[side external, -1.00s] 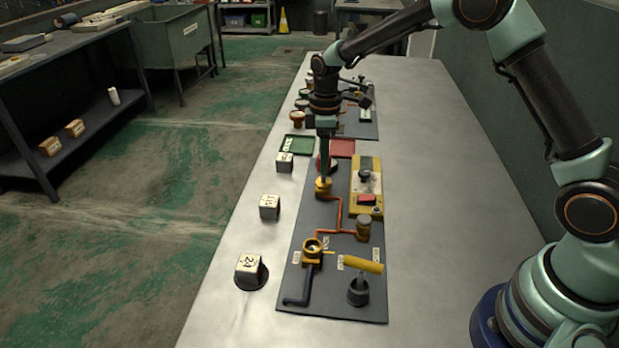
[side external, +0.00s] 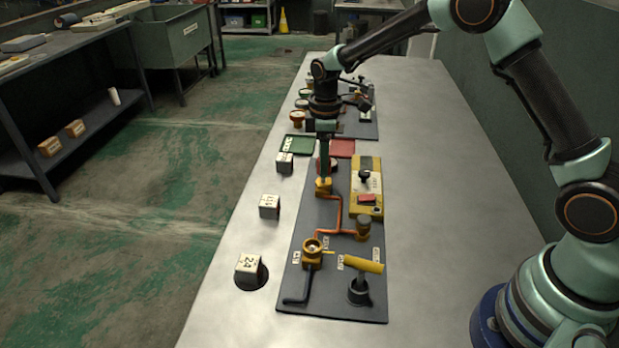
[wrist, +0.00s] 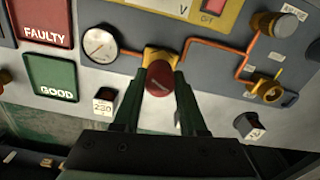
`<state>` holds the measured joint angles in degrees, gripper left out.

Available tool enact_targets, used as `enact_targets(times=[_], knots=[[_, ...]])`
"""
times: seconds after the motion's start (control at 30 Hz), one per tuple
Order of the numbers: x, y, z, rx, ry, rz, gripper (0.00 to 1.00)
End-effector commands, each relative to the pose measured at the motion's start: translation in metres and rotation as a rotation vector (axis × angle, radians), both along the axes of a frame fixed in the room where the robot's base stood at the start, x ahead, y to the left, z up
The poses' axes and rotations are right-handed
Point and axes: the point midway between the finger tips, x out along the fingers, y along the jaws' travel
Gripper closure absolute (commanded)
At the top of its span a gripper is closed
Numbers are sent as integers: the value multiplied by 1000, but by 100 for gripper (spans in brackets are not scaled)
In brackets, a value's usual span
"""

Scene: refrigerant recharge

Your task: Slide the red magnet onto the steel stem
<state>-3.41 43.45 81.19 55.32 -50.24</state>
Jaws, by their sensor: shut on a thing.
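In the wrist view the red magnet (wrist: 160,78) is a round red cap with a pale mark on its face. My gripper (wrist: 160,90) has its two green fingers shut on it, one on each side. Directly behind the magnet is a yellow valve body (wrist: 160,54) on the copper pipe line; the magnet overlaps it in view. The steel stem is hidden, so I cannot tell whether the magnet is around it or above it. In the side view my gripper (side external: 324,176) points down just over the yellow valve body (side external: 323,187).
A gauge (wrist: 100,43) stands close beside the valve. Red FAULTY (wrist: 43,22) and green GOOD (wrist: 51,78) pads lie beyond it. A yellow meter (side external: 366,184) and a yellow-handled tool (side external: 362,264) are nearby. White-topped blocks (side external: 269,207) line the table's left edge.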

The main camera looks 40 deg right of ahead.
Motion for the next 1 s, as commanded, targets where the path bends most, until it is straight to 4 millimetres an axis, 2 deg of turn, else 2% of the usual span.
enact_targets(times=[1.0], knots=[[0,0,-20,0,0,0,100]])
